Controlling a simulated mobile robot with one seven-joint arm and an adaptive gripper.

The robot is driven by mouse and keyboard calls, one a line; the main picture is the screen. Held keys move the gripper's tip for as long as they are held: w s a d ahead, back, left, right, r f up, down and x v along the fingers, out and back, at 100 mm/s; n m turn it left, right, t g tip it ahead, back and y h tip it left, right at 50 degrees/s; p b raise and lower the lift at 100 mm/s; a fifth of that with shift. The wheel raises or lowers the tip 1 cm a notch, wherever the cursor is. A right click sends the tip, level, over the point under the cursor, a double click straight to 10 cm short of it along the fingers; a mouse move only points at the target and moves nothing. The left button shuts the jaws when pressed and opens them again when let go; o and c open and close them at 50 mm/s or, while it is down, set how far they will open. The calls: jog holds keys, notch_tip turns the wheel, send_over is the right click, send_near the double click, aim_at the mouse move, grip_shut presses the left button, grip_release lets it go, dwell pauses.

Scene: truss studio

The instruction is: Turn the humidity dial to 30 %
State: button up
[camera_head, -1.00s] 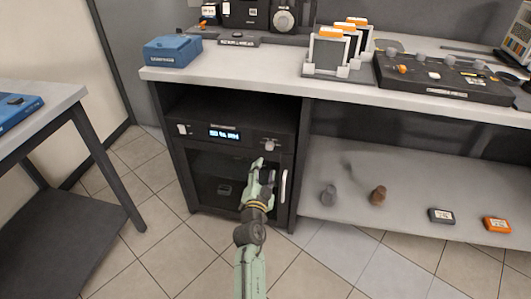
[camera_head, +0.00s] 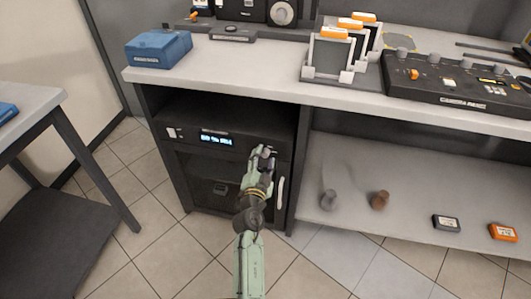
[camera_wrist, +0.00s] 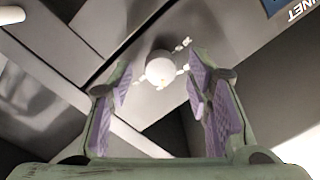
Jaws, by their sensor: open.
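The humidity dial (camera_wrist: 160,68) is a pale round knob on the cabinet's front panel, with small pale marks around it. In the wrist view it shows between and beyond the two purple-padded fingers of my gripper (camera_wrist: 163,88). My gripper is open, with gaps between its pads and the dial in that picture; I cannot tell whether they touch. In the head view my gripper (camera_head: 259,157) is at the right part of the panel and largely hides the dial. The dark cabinet (camera_head: 188,185) has a lit blue-white display (camera_head: 216,139), whose value I cannot read clearly.
A pale vertical door handle (camera_head: 281,192) is just right of and below my gripper. The worktop above holds a blue box (camera_head: 158,48), slide frames (camera_head: 328,55) and a control panel (camera_head: 455,80). The lower shelf at right holds small items. A table stands at left.

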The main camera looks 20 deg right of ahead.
jog(key=shift+w, duration=0.1)
jog(key=shift+c, duration=0.5)
grip_shut()
